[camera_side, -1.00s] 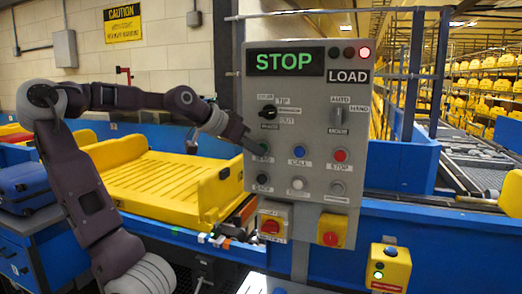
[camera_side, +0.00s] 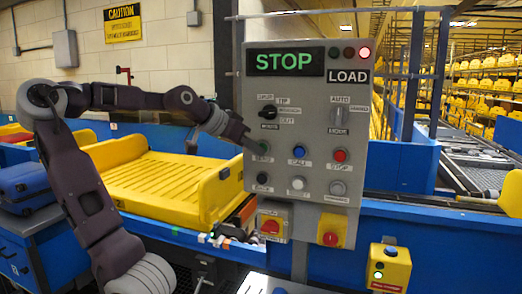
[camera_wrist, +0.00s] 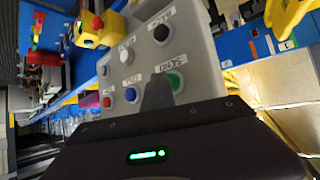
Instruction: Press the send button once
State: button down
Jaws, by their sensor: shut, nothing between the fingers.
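The send button is the green button (camera_wrist: 175,82) on the grey control panel (camera_side: 300,222); in the wrist view it sits by a label reading SEND. In the side view the green button (camera_side: 264,147) is partly hidden by my gripper. My gripper (camera_side: 256,149) reaches the panel from the left, its fingers shut with nothing between them. In the wrist view the shut fingertips (camera_wrist: 157,82) overlap the panel just left of the green button. I cannot tell whether they touch it.
A blue button (camera_side: 298,151) and a red button (camera_side: 340,155) sit right of it; a black button (camera_side: 262,178) and a white button (camera_side: 298,183) are below. The display (camera_side: 285,62) reads STOP in green, and a red lamp (camera_side: 364,53) is lit. A yellow tray (camera_side: 165,182) lies on the conveyor.

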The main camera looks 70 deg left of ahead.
jog(key=shift+s+d, duration=0.4)
jog(key=shift+s, duration=0.05)
jog(key=s+d, duration=0.3)
jog(key=shift+s+d, duration=0.3)
dwell(0.8)
jog(key=s+d+f+m+g+h, duration=0.1)
jog(key=s+d+f, duration=0.2)
jog(key=d, duration=0.5)
jog(key=s+d+f+m+g, duration=0.1)
jog(key=s+d+f+g, duration=0.1)
jog(key=d, duration=0.7)
jog(key=s+d+f+m+g+h, duration=0.1)
jog(key=s+d+f, duration=0.3)
jog(key=s+d, duration=0.2)
jog(key=shift+d+f+g+h, duration=0.3)
jog(key=shift+d+g, duration=0.1)
jog(key=shift+d, duration=0.75)
